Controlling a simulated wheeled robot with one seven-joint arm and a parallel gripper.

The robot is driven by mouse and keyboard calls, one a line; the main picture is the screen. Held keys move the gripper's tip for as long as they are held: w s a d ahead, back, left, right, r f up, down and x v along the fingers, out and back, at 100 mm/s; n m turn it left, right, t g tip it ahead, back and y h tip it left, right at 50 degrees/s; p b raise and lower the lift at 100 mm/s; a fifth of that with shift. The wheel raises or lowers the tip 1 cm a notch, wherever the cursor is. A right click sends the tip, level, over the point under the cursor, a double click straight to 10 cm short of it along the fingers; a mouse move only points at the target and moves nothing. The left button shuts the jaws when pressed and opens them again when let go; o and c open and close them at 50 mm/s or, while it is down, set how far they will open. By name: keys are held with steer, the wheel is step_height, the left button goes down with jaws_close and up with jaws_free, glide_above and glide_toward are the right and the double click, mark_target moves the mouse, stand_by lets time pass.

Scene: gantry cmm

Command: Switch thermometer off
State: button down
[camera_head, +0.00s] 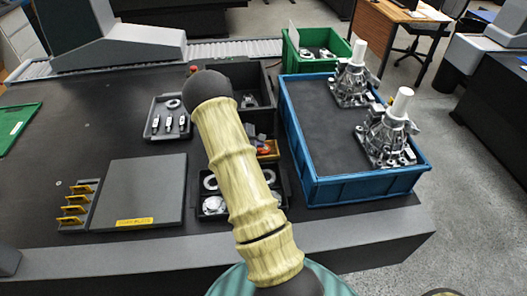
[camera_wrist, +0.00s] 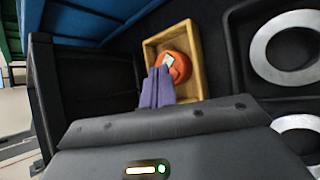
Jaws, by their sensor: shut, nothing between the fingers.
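The thermometer appears to be the round orange device (camera_wrist: 183,66) with a small pale display, lying in a light wooden box (camera_wrist: 196,50) in the wrist view. In the head view the box shows only partly beside my arm, with a bit of orange (camera_head: 264,148) in it. My gripper (camera_wrist: 159,72) has purple fingers, shut together and empty. The fingertips overlap the lower-left edge of the thermometer in the wrist view; I cannot tell whether they touch it. My gripper is hidden in the head view. A switch on the thermometer is not discernible.
A blue crate (camera_head: 310,187) with two metal housings stands right of the wooden box. A black tray with round metal parts (camera_head: 214,204) lies in front of it. A dark plate (camera_head: 140,190), a small tray of parts (camera_head: 157,131) and a green crate (camera_head: 290,62) are around.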

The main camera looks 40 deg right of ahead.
steer(key=shift+f, duration=0.15)
steer(key=shift+d+f+b, duration=0.1)
steer(key=shift+f+b, duration=0.25)
steer(key=shift+b, duration=0.25)
steer(key=shift+w+f, duration=0.1)
steer(key=shift+f, duration=0.1)
stand_by(0.5)
steer(key=shift+r, duration=0.7)
steer(key=shift+r, duration=0.1)
step_height(320, 180, up, 6)
steer(key=p, duration=0.4)
stand_by(0.4)
